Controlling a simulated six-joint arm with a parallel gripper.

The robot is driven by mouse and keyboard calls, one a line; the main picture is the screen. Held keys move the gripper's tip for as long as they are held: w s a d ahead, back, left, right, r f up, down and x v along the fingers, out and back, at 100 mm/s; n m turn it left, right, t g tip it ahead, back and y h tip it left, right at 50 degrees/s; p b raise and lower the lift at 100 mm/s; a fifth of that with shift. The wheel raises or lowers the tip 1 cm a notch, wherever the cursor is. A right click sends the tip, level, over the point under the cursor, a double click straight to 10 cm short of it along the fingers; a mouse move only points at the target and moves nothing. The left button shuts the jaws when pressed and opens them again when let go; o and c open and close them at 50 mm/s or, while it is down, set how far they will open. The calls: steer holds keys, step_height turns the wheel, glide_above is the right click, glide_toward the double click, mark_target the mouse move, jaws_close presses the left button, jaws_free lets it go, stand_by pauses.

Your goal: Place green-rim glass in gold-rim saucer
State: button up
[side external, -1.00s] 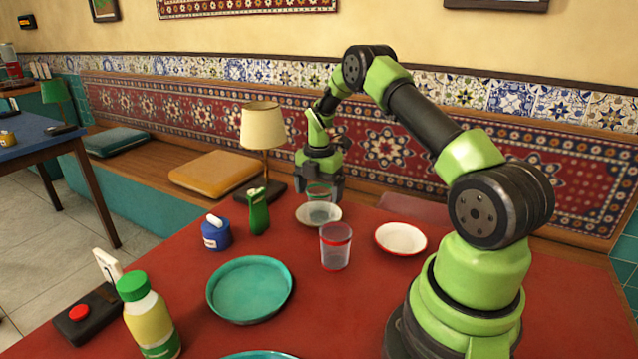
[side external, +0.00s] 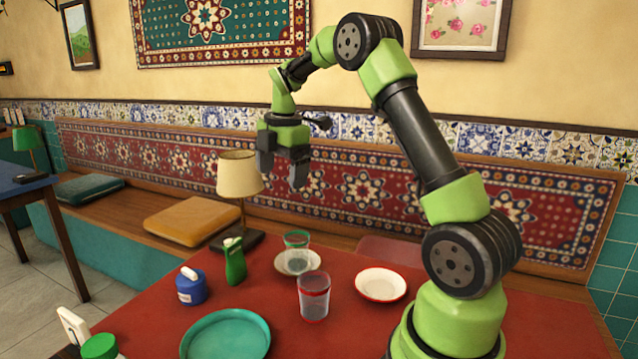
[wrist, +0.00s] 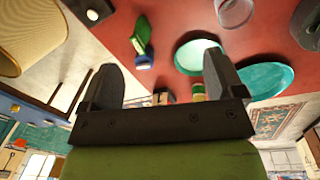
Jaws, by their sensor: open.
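The green-rim glass (side external: 297,241) stands upright in the pale gold-rim saucer (side external: 281,266) at the back of the red table, in the side view. The lower part of the glass shows against the inside of the saucer. My gripper (side external: 282,172) is open and empty, well above the glass and apart from it. In the wrist view my gripper's two fingers (wrist: 160,72) are spread wide with nothing between them. I cannot make out the green-rim glass or its saucer in the wrist view.
A red-rim glass (side external: 314,299) stands in front of the saucer, and a red-rim white dish (side external: 381,283) lies to its right. A green bottle (side external: 235,261), a blue pot (side external: 191,287) and a lamp (side external: 240,175) stand left. A teal plate (side external: 228,335) lies in front.

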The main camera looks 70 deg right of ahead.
steer(key=s+a+r+m+t, duration=0.2)
steer(key=s+a+r+m, duration=0.25)
steer(key=a, duration=0.25)
steer(key=s+a+r+m+t, duration=0.1)
steer(key=s+a+r+m, duration=0.2)
steer(key=a+r+m, duration=0.3)
steer(key=s+a+f+m+t+y, duration=0.2)
steer(key=s+a+f+m+t, duration=0.1)
steer(key=s+a+m, duration=0.5)
steer(key=s, duration=0.3)
